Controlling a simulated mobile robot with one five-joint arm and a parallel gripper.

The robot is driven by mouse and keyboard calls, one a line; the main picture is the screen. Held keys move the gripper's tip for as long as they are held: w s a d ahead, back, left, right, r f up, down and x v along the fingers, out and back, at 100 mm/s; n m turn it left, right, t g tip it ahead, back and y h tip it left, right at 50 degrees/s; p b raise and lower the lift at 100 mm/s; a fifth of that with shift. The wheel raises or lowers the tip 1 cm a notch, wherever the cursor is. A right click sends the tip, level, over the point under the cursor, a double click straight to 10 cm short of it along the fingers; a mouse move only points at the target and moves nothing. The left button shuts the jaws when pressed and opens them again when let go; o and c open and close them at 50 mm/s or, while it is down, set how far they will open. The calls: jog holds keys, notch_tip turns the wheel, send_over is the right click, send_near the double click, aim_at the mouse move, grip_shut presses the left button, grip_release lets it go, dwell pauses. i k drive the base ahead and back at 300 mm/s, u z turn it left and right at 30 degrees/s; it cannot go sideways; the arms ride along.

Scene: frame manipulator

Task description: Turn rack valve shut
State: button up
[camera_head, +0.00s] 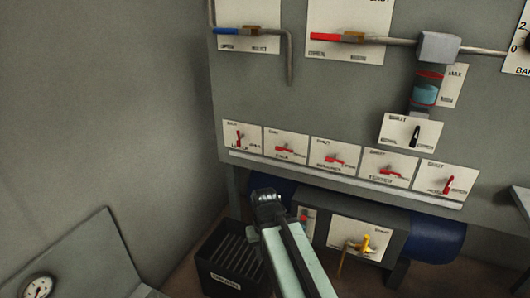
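A row of labelled plates with small red-handled valves runs along the lower edge of the grey panel. The leftmost valve (239,139) has its handle upright. The second (285,149), third (334,159) and fourth (388,170) valves have handles lying roughly sideways. The rightmost valve (449,184) has a tilted, near upright handle. The lettering is too small to tell which one is the rack valve. My gripper (267,196) is dark and appears below the row, apart from the handles. Its fingers are too unclear to show whether it is open.
Above are pipes with a blue handle (229,31) and a red handle (325,37), and a black switch (415,136). Below are a yellow valve (367,244), a blue cylinder (437,236) and a dark slatted bin (226,262). The wall at left is bare.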

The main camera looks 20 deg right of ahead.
aim_at(283, 149)
jog(key=u, duration=0.25)
jog(key=k, duration=1.3)
jog(key=z, duration=0.45)
jog(key=i, duration=1)
jog(key=u, duration=0.1)
